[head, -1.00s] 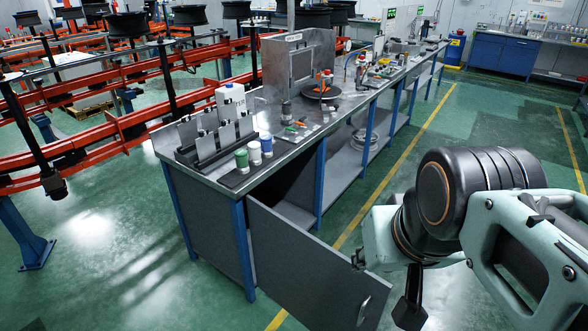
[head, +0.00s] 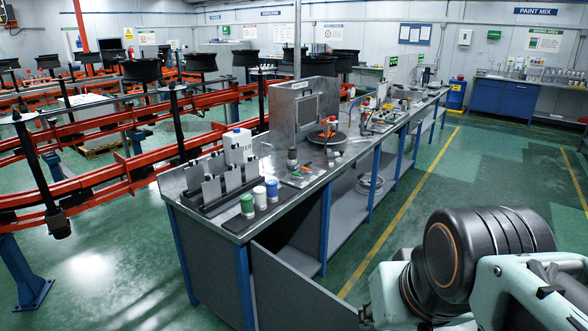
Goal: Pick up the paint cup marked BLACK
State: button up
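No paint cup that I can read as BLACK shows in the head view. Three small cups stand in a row on a dark mat (head: 250,222) at the near end of the steel bench (head: 225,222): a green one (head: 247,206), a white one (head: 260,198) and a blue one (head: 272,189). Any lettering on them is too small to read. Small containers (head: 540,73) stand on a far blue bench under a PAINT MIX sign (head: 535,12); their marks cannot be read. My arm is at the lower right; its gripper is out of the picture.
Grey panels in a rack (head: 222,187) and a white jug (head: 238,147) stand beside the cups. An open cabinet door (head: 300,298) juts out below the bench. Red rails (head: 100,183) fill the left. Green floor with a yellow line (head: 405,205) is clear right of the bench.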

aim_at(292, 149)
jog(key=z, duration=0.45)
jog(key=i+l+z, duration=0.1)
jog(key=l+z, duration=0.3)
jog(key=i+l+z, duration=0.1)
jog(key=l, duration=0.2)
jog(key=i+l, duration=0.15)
jog(key=l, duration=0.15)
jog(key=i+l+z, duration=0.3)
jog(key=i+l, duration=0.55)
jog(key=i+u, duration=0.3)
jog(key=i, duration=0.2)
jog(key=i+l+u, duration=0.3)
jog(key=i, duration=0.25)
jog(key=i+j+u, duration=0.1)
jog(key=i+u, duration=0.7)
jog(key=i, duration=0.15)
jog(key=i+u, duration=0.4)
jog(key=i+l+u, duration=0.2)
jog(key=i+u, duration=0.25)
